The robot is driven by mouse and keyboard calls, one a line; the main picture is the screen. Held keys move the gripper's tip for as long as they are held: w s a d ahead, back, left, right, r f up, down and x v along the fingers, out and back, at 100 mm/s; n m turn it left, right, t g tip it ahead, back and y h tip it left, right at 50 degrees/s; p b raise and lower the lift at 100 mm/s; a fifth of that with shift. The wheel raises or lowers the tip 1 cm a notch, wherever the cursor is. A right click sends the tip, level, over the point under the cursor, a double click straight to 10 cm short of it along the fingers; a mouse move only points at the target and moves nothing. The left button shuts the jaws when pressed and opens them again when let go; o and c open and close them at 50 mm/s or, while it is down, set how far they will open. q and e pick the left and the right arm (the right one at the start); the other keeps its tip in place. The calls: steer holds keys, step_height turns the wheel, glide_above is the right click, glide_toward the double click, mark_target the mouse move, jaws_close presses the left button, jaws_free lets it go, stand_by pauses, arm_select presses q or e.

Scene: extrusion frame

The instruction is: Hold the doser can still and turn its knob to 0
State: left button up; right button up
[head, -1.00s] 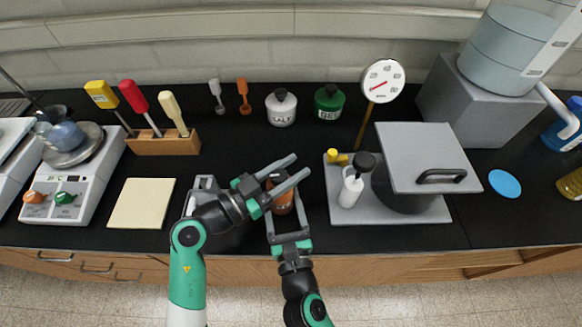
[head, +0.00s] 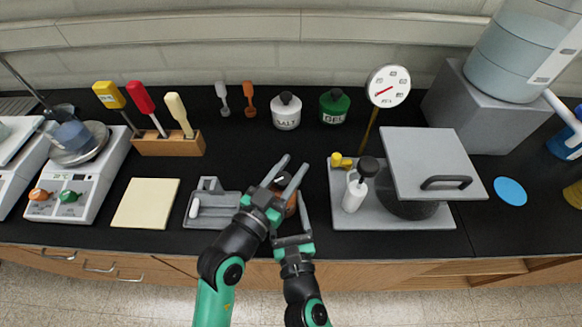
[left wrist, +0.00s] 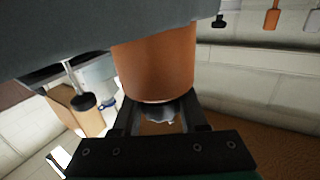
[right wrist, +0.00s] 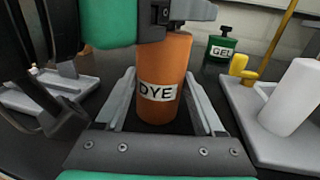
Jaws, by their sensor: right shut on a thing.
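The doser can is an orange can labelled DYE (right wrist: 160,80), standing near the counter's front edge. In the head view (head: 291,205) it is mostly hidden under my left gripper. My right gripper (head: 292,215) is shut on the can's body, one finger on each side. My left gripper (head: 295,166) reaches over the can's top from the left, fingers apart. In the left wrist view the can (left wrist: 155,65) appears upside down, its dark knob (left wrist: 158,110) between the left fingers with no clear grip. The knob's scale cannot be read.
A white SALT can (head: 286,113) and a green GEL can (head: 334,107) stand behind. A grey holder (head: 212,208) and yellow pad (head: 145,204) lie left.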

arm_select(q)
steer(key=o, duration=0.5)
steer(key=shift+c, duration=0.2)
steer(key=shift+s, duration=0.15)
steer(key=v, duration=1.2)
steer(key=shift+f, duration=0.1)
